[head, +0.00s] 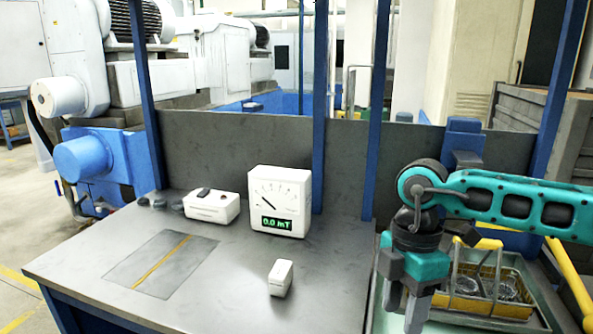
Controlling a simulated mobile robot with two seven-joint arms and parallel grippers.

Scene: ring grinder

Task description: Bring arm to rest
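My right arm comes in from the right edge, teal and black. Its gripper (405,298) points down at the front right, over the left edge of a pale green tray (385,318). Its two grey fingers stand apart with a narrow gap, and I see nothing held between them. My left arm and gripper are not in view.
A white meter (279,201) reading 0.0 mT, a white box with a dark top piece (211,206) and a small white block (281,278) stand on the grey table (230,300). A yellow-handled basket (472,302) with shiny round parts sits in the tray. Blue posts (319,100) rise behind.

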